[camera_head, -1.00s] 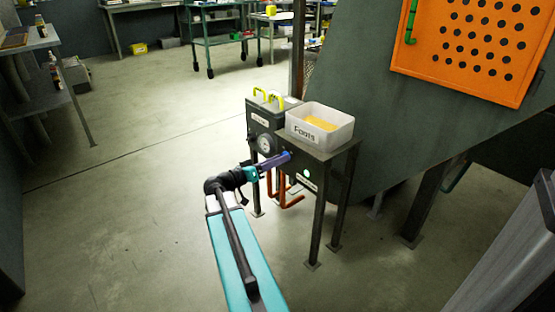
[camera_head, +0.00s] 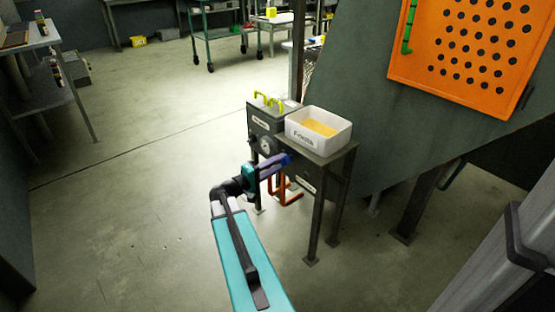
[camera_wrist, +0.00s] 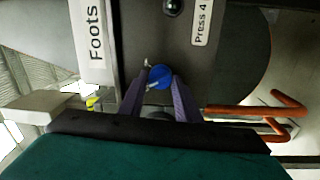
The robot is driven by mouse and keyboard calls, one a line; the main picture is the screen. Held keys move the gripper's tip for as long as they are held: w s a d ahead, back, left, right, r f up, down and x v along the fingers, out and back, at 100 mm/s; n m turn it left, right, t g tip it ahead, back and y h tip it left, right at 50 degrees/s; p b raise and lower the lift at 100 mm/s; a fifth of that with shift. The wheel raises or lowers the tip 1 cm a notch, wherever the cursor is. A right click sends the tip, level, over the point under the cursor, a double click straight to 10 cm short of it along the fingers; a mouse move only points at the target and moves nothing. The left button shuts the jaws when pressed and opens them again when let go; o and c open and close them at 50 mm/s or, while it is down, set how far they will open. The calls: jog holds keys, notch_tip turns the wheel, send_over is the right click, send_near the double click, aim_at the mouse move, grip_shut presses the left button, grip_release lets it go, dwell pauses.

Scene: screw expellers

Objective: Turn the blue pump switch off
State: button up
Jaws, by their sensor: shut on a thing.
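The blue pump switch (camera_wrist: 159,77) is a round blue knob on the dark front panel of the pump stand, seen in the wrist view. My gripper's two purple fingers (camera_wrist: 162,80) are shut on it, one on each side. A round lamp (camera_wrist: 172,6) beside the "Press 4" label (camera_wrist: 201,22) looks dark. A small metal piece shows at the edge of the knob.
A white "Foots" tray (camera_head: 300,134) with yellow contents stands on the pump stand (camera_head: 319,156). A gauge (camera_head: 266,144) is left of my gripper. Copper pipes (camera_head: 290,196) hang below. A large green housing with an orange perforated panel (camera_head: 462,50) rises right.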

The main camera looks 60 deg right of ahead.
jog(key=shift+n+p, duration=0.8)
jog(key=shift+n, duration=0.6)
jog(key=shift+f, duration=0.1)
jog(key=o, duration=1)
jog(key=shift+a, duration=0.1)
jog(key=p+v, duration=0.2)
jog(key=v, duration=1.1)
jog(key=shift+a+f+p, duration=0.1)
jog(key=shift+a+p, duration=0.2)
jog(key=shift+a, duration=0.05)
jog(key=shift+w, duration=0.1)
